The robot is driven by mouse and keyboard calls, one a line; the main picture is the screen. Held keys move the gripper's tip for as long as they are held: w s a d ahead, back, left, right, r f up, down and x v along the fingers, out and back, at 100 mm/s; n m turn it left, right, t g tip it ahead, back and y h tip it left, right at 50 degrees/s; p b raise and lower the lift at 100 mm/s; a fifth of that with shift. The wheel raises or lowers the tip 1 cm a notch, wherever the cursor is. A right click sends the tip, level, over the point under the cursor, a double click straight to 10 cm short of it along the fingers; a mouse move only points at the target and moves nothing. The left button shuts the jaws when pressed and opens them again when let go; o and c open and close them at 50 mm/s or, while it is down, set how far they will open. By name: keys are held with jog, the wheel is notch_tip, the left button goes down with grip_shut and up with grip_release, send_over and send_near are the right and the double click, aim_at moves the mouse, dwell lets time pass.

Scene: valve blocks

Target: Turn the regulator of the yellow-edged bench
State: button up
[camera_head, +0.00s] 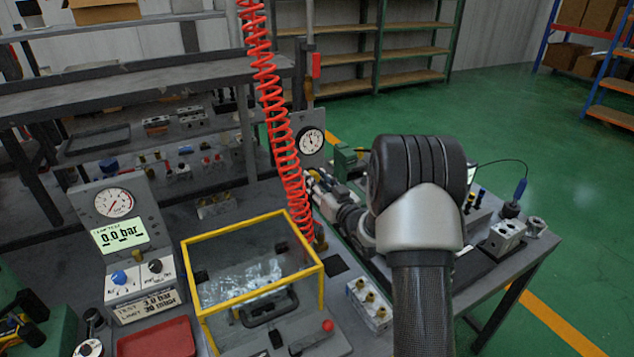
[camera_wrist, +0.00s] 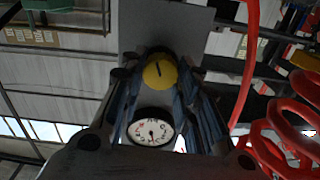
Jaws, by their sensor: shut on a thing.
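A yellow regulator knob (camera_wrist: 160,72) with a dark mark line shows in the wrist view, in front of a grey plate. My gripper (camera_wrist: 158,80) has a finger on each side of the knob and is shut on it. A round white gauge (camera_wrist: 151,130) shows below the knob there. In the head view my gripper (camera_head: 316,182) is just below a gauge on a grey plate (camera_head: 311,140); the knob is mostly hidden by the fingers. A bench with a yellow-edged clear box (camera_head: 254,262) stands left of my gripper.
A red coiled hose (camera_head: 277,110) hangs close left of my gripper and shows at right in the wrist view. A leak-test panel (camera_head: 120,232) reading 0.0 bar stands at left. Metal blocks (camera_head: 370,305) lie on the bench. Green floor at right is clear.

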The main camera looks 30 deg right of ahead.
jog(key=m+p, duration=0.2)
jog(key=m, duration=1)
jog(key=shift+m+p, duration=0.35)
jog(key=shift+m, duration=0.35)
jog(key=o, duration=1.1)
jog(key=shift+c, duration=0.2)
jog(key=s, duration=1.2)
jog(key=shift+d+f, duration=0.15)
jog(key=shift+d, duration=0.15)
